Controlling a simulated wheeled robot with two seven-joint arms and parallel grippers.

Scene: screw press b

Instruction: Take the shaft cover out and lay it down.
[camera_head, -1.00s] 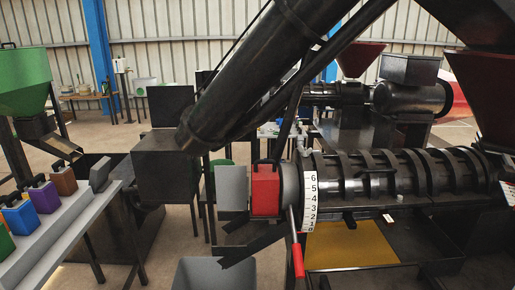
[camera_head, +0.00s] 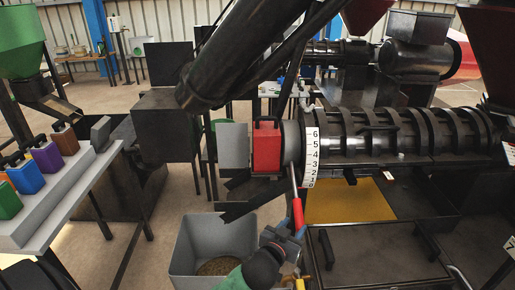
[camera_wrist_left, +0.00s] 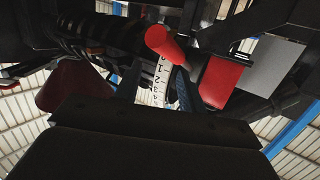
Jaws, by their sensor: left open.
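The red block with a black top handle (camera_head: 266,149), which looks like the shaft cover, sits upright at the left end of the press barrel, between a grey plate (camera_head: 234,150) and the numbered dial (camera_head: 312,158). It also shows in the left wrist view (camera_wrist_left: 220,82). My left gripper (camera_head: 289,238) is open and empty. It is below the red block, near the red-handled lever (camera_head: 298,215), above the right rim of the grey bin. The lever's red grip is close in the left wrist view (camera_wrist_left: 165,43). My right gripper is not in view.
The grey bin (camera_head: 183,245) holds brown material under the press end. A grey stepped table (camera_head: 85,185) at left bears several coloured blocks with handles. A dark sloping tube (camera_head: 250,55) hangs above. The ribbed barrel (camera_head: 400,135) extends right over a yellow tray (camera_head: 350,202).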

